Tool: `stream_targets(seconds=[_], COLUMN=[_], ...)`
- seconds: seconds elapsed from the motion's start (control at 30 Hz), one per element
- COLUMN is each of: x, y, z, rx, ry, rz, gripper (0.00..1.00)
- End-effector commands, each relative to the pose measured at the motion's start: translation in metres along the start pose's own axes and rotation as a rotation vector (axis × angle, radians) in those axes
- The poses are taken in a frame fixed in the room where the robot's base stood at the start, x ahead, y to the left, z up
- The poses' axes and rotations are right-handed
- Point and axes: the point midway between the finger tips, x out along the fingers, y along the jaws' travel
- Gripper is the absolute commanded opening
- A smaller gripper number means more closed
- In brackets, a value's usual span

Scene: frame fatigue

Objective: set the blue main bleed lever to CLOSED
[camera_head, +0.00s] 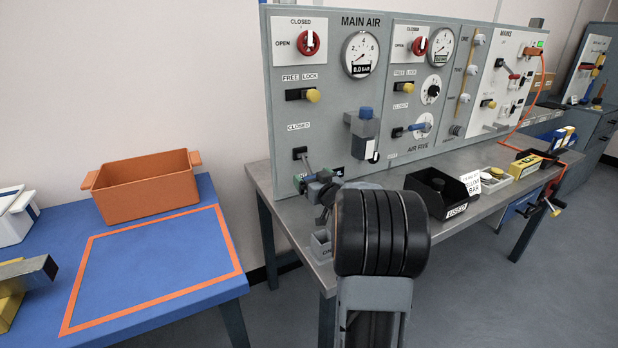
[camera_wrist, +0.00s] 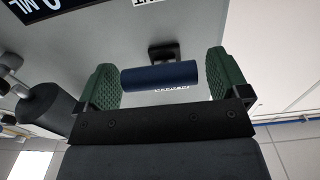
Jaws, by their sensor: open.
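The main bleed lever's pivot (camera_head: 300,153) is on the left part of the MAIN AIR panel, below a CLOSED label (camera_head: 298,126). In the head view its grey stem slants down from the pivot, and its end is mostly hidden by my gripper (camera_head: 313,180). In the wrist view the lever's blue handle (camera_wrist: 160,75) lies crosswise between the green fingers of my gripper (camera_wrist: 160,80). My gripper is open. Its left finger is close to one handle end; a gap shows at the other. Whether they touch is unclear. White lettering shows just beyond the handle.
A grey and blue bowl unit (camera_head: 363,133) sticks out of the panel right of the lever. A yellow knob (camera_head: 313,95) is above. A black bin (camera_head: 436,190) stands on the grey bench (camera_head: 270,180). An orange crate (camera_head: 142,190) sits on the blue table at left.

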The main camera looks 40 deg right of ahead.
Motion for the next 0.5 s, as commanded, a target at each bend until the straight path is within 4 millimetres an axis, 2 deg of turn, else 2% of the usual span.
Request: stream_targets(seconds=[0.2,0.5], x=[0.019,0.023], y=[0.000,0.000], z=[0.000,0.000], rx=[0.000,0.000], ry=[-0.001,-0.001], rz=[0.000,0.001], gripper=[0.94,0.94])
